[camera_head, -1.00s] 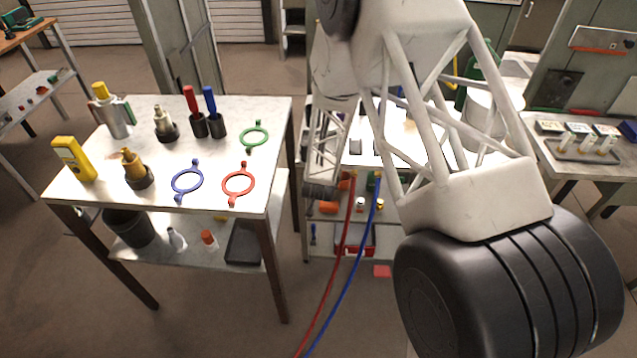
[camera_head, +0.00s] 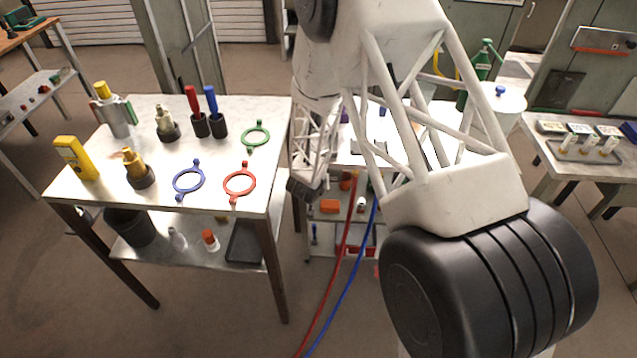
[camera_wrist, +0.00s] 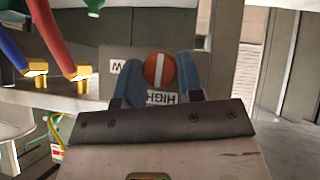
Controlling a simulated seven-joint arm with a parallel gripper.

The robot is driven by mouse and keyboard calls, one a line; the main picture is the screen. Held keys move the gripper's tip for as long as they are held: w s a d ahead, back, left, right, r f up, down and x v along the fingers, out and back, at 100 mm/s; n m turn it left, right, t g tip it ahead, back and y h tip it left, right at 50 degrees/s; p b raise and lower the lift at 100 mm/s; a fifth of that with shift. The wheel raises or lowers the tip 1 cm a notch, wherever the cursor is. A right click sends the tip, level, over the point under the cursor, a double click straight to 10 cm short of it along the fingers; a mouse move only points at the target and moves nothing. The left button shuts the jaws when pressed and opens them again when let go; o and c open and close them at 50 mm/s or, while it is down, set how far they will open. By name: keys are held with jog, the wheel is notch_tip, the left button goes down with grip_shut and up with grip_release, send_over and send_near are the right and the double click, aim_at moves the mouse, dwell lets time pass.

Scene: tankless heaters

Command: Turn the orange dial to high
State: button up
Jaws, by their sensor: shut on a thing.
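The orange dial (camera_wrist: 152,69) is round with a white stripe and shows in the wrist view on a grey panel (camera_wrist: 110,55). The stripe stands nearly upright in the picture. A white label reading HIGH (camera_wrist: 161,97), upside down, is just below the dial, partly covered by my fingers. Another label (camera_wrist: 117,66), partly hidden and ending in OW, is to the left. My gripper (camera_wrist: 159,66) has its two blue fingers on either side of the dial, shut on it. In the head view my arm hides the dial and the fingers.
Red and blue hoses with brass fittings (camera_wrist: 37,70) hang left of the panel in the wrist view. In the head view a table (camera_head: 225,108) at left holds valves, rings and a yellow meter (camera_head: 76,157). A side table (camera_head: 560,180) stands at right.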

jog(key=o, duration=0.9)
jog(key=shift+s+r, duration=0.1)
jog(key=v, duration=0.7)
jog(key=shift+s+r, duration=0.15)
jog(key=shift+s, duration=0.05)
jog(key=shift+r, duration=0.15)
dwell(0.4)
